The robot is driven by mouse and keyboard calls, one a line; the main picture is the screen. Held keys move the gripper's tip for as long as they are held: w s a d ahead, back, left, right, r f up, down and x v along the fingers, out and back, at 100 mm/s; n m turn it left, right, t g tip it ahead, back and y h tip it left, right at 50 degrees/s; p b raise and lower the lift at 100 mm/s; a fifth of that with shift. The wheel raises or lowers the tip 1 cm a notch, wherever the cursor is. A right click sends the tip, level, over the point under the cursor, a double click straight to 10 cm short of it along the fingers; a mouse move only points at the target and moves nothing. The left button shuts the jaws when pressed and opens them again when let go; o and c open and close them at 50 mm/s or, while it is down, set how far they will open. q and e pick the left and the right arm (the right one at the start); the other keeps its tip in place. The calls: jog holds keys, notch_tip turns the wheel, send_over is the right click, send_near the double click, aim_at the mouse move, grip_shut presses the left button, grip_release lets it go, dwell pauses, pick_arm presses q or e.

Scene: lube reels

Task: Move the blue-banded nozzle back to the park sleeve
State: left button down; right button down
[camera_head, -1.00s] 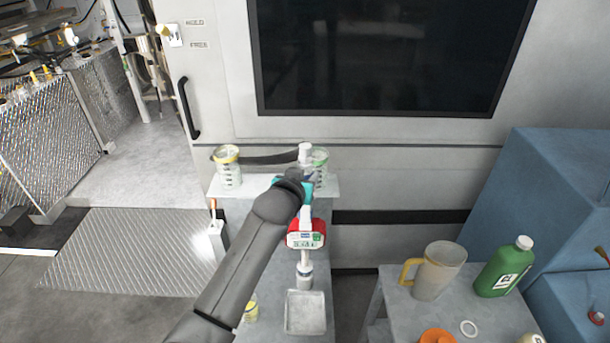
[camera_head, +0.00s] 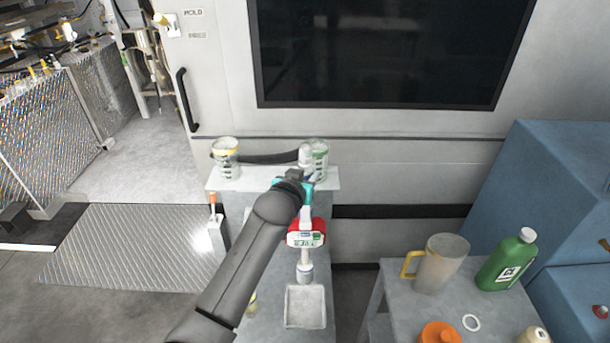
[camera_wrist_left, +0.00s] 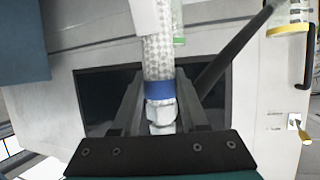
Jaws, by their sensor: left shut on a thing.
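In the left wrist view a braided hose with a blue band (camera_wrist_left: 160,90) and a hex fitting stands between the fingers of my left gripper (camera_wrist_left: 157,105), which is shut on the nozzle assembly. I cannot pick out the park sleeve with certainty. My right gripper is out of view.
A jar with a yellow rim (camera_head: 227,160) and a jar with a green rim (camera_head: 316,158) stand on the back shelf. A grey holder with an orange-tipped item (camera_head: 216,230) is at left. A jug (camera_head: 440,262) and green bottle (camera_head: 506,260) stand on the right table.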

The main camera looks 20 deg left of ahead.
pick_arm(q)
jog(key=shift+f, duration=0.15)
dwell(0.6)
jog(key=shift+c, duration=1.8)
grip_release()
jog(key=shift+f, duration=0.1)
jog(key=v, duration=1.5)
jog(key=shift+s, duration=0.15)
